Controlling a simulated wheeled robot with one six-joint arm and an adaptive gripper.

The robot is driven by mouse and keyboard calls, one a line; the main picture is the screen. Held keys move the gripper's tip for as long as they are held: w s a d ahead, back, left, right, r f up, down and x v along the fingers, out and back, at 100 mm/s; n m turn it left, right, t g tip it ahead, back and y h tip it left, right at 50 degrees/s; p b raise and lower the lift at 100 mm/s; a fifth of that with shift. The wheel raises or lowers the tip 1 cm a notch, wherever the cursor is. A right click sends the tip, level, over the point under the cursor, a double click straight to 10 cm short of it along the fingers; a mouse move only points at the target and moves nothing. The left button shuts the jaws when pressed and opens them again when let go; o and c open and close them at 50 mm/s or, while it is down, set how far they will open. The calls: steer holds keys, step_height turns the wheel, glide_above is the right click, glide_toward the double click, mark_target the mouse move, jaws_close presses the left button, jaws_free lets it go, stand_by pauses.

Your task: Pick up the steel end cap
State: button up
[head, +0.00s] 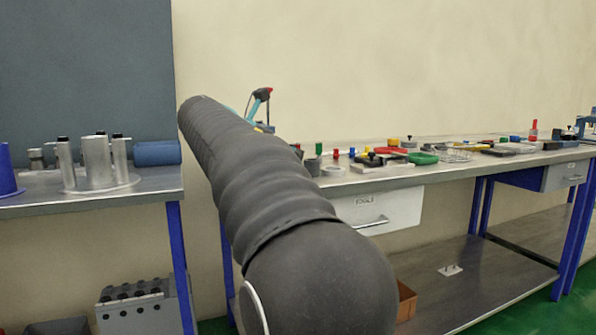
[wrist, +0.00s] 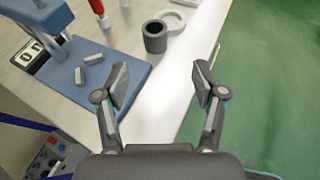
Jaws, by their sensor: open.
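My gripper (wrist: 161,80) is open and empty in the wrist view, its two fingers spread above the bench's front edge. Ahead of the fingers stand a dark grey hollow cylinder (wrist: 154,37) and, behind it to the right, a pale round ring-shaped piece (wrist: 170,21). I cannot tell for sure which of the round parts is the steel end cap. Both are apart from the fingers. In the head view my arm covers the middle and my gripper is hidden behind it.
A blue press (wrist: 68,70) with small metal pieces on its base stands left of my gripper. A red-handled tool (wrist: 98,10) lies beyond. Green floor (wrist: 270,80) is to the right. The head view shows a long cluttered bench (head: 450,172) and a left bench (head: 150,188).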

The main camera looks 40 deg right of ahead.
mark_target(307, 161)
steer(key=x, duration=0.6)
steer(key=shift+w+d+f+b, duration=0.2)
steer(key=shift+w+f+b, duration=0.05)
steer(key=shift+w+b, duration=0.05)
steer(key=shift+w+x, duration=0.15)
steer(key=shift+x, duration=1.4)
steer(key=shift+w+x, duration=0.1)
steer(key=shift+x, duration=1.45)
steer(key=shift+r, duration=0.15)
steer(key=c, duration=1.3)
jaws_close()
steer(key=shift+r, duration=0.1)
